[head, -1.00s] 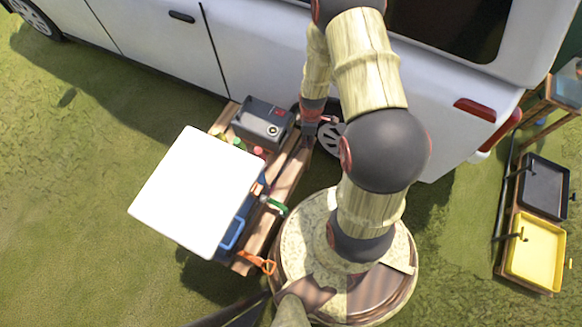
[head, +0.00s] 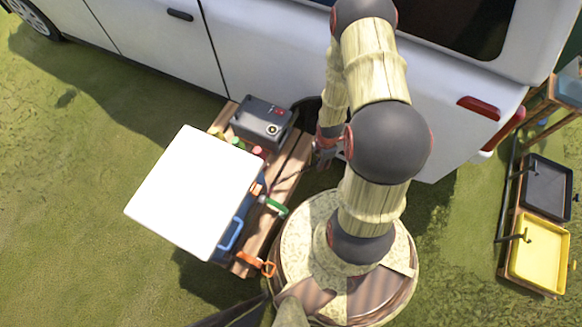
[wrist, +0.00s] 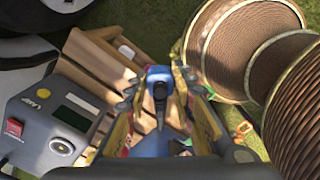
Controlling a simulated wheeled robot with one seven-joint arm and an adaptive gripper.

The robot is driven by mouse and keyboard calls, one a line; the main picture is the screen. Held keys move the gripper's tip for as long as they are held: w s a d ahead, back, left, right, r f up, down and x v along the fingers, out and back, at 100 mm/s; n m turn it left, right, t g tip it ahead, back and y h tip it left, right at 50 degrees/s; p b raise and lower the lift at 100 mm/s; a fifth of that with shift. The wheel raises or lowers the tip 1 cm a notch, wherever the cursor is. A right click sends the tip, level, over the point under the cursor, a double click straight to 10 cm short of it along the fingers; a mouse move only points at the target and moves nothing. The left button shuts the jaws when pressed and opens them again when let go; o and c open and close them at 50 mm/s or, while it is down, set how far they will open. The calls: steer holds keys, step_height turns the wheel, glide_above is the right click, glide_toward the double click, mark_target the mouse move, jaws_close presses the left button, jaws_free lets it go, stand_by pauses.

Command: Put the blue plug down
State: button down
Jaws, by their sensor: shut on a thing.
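The blue plug (wrist: 158,76) sits between the fingers of my gripper (wrist: 157,88) in the wrist view, with a black cable end on it. My gripper is shut on it. In the head view my gripper (head: 323,158) hangs just right of the wooden bench (head: 288,172), close to the van. The plug cannot be made out there. The bench slats also show behind the fingers in the wrist view (wrist: 108,68).
A grey box (head: 262,118) with a red button stands at the bench's far end. A white panel (head: 195,190) covers the bench's left part. Green (head: 272,206) and orange (head: 256,263) handled tools lie along it. The white van (head: 270,50) stands behind.

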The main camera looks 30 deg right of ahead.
steer(key=shift+s+f, duration=0.4)
steer(key=shift+w+a+f+n, duration=0.15)
steer(key=shift+w+f+n, duration=0.05)
steer(key=shift+w+n, duration=0.1)
steer(key=w+a+f+b, duration=0.2)
steer(key=w+a+f, duration=0.25)
steer(key=w, duration=0.25)
steer(key=b, duration=0.1)
glide_above(291, 167)
steer(key=f, duration=0.4)
steer(key=shift+s+d+f, duration=0.15)
steer(key=shift+s+d, duration=0.1)
steer(key=shift+w+a+f+b, duration=0.1)
steer(key=shift+f+b, duration=0.15)
steer(key=shift+b, duration=0.05)
steer(key=shift+w+a+f+b, duration=0.15)
steer(key=shift+f+b, duration=0.4)
steer(key=shift+f, duration=0.3)
steer(key=shift+w+f+b, duration=0.1)
steer(key=shift+f+b, duration=0.4)
steer(key=shift+f, duration=0.35)
steer(key=shift+f, duration=0.5)
steer(key=shift+f+b, duration=0.1)
steer(key=shift+b, duration=0.2)
